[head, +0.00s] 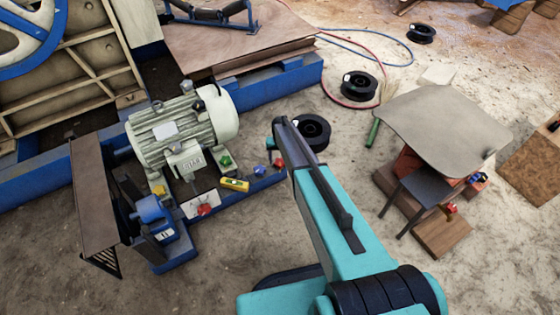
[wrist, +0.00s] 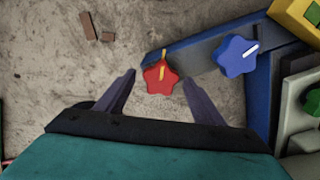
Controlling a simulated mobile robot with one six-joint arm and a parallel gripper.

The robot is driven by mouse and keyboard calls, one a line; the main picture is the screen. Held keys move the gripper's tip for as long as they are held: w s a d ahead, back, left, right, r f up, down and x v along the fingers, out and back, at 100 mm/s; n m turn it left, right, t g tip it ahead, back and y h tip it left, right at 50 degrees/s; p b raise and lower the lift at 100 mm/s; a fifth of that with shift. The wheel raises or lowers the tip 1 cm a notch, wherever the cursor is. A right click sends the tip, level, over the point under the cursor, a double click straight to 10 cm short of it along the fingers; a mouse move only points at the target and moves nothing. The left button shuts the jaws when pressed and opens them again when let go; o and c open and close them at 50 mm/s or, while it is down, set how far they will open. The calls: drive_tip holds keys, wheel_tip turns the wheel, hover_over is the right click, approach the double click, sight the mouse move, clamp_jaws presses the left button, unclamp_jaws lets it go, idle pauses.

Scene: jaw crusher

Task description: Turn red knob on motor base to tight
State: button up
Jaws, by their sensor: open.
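The red knob (wrist: 160,76) is star-shaped with a yellow line on its face, running close to upright in the wrist view. It sits at the end of the blue motor base rail (wrist: 200,47). In the head view the red knob (head: 279,163) shows just left of my arm. My gripper (wrist: 158,84) is open, with one finger on each side of the knob in the wrist view and a gap on both sides. I cannot tell how far the fingertips are above the knob. My gripper (head: 281,136) also shows in the head view.
A blue knob (wrist: 237,56) with a white line stands right of the red one, near my right finger. Another red knob (head: 203,209) sits on a pale plate. Bare ground surrounds the rail end.

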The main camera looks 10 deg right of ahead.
sight(280, 162)
wheel_tip(280, 162, up, 13)
drive_tip(key=p, duration=0.1)
drive_tip(key=shift+r+p, duration=0.15)
drive_tip(key=shift+p, duration=0.15)
drive_tip(key=shift+s, duration=0.1)
idle(0.6)
drive_tip(key=s+a+g+p, duration=0.25)
drive_tip(key=s+p, duration=0.85)
drive_tip(key=s, duration=1.7)
drive_tip(key=s+r+n+g+p, duration=0.1)
drive_tip(key=s+r, duration=0.3)
drive_tip(key=s, duration=0.8)
drive_tip(key=s+r+n+g+p, duration=0.1)
drive_tip(key=s+r, duration=0.4)
drive_tip(key=s, duration=0.8)
drive_tip(key=shift+s+r+g+p, duration=0.2)
drive_tip(key=shift+g+p, duration=0.25)
drive_tip(key=shift+p, duration=0.8)
